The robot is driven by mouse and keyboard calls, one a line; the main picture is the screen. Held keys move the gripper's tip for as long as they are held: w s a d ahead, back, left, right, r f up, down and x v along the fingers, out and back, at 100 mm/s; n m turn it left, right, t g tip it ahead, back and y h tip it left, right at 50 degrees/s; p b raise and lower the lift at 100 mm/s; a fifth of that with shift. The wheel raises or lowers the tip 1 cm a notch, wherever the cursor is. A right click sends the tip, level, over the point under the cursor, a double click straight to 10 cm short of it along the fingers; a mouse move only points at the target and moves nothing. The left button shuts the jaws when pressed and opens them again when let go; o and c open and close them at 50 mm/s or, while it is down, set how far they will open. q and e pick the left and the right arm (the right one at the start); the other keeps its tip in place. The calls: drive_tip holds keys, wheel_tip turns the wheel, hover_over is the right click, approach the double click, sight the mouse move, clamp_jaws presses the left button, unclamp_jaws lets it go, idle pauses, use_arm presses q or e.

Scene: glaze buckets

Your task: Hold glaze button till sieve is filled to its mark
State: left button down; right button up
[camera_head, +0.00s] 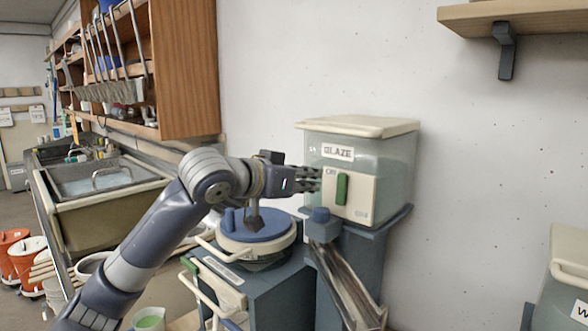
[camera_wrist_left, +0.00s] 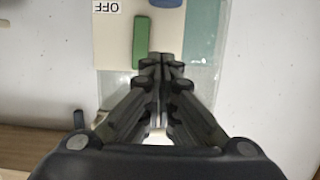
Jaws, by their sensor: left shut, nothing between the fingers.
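The glaze dispenser (camera_head: 395,165) is a clear grey box with a cream lid and a "GLAZE" label, standing by the wall. Its cream front plate carries a green upright button (camera_head: 341,189), which also shows in the wrist view (camera_wrist_left: 140,42) beside an upside-down "OFF" label. My left gripper (camera_head: 318,179) is shut and empty, its fingertips close to the button's left side in the head view. In the wrist view the fingertips (camera_wrist_left: 162,62) lie just right of the button's lower end; contact cannot be told. I cannot clearly make out a sieve or its mark.
A round cream vessel with a blue top (camera_head: 258,228) stands under my left wrist on a blue cabinet (camera_head: 280,290). A metal chute (camera_head: 345,285) slopes down below the dispenser. A jug with green contents (camera_head: 148,319) is low at front. A sink (camera_head: 95,205) is at left.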

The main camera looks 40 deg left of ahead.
sight(321, 214)
use_arm(q)
drive_tip(key=w+f, duration=0.2)
drive_tip(key=shift+w+d+f, duration=0.15)
drive_tip(key=shift+w+f, duration=0.15)
drive_tip(key=shift+f, duration=0.05)
drive_tip(key=shift+s+f, duration=0.2)
drive_tip(key=shift+f, duration=0.75)
use_arm(e)
drive_tip(key=shift+s+d+r, duration=0.35)
drive_tip(key=shift+s+d, duration=0.05)
use_arm(q)
drive_tip(key=shift+w, duration=0.1)
use_arm(e)
drive_tip(key=shift+a, duration=0.1)
